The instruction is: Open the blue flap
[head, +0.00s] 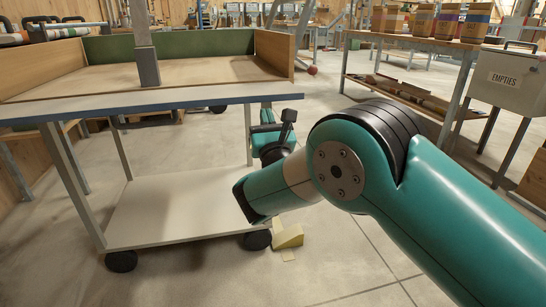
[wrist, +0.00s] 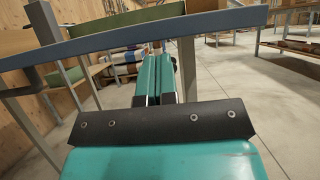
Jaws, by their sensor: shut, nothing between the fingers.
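A long blue strip (head: 150,107) runs along the front edge of the wooden-topped cart in the head view; it is the only blue part I can match to the flap. It also crosses the top of the wrist view (wrist: 110,40). In the head view my gripper is near the cart's right front corner, partly hidden by my arm.
The cart has wooden side walls, a green back wall (head: 170,44), a grey post (head: 147,65) on top and a white lower shelf (head: 175,205). A yellow wedge (head: 288,237) lies by its wheel. An EMPTIES bin (head: 512,80) stands right. Floor between is clear.

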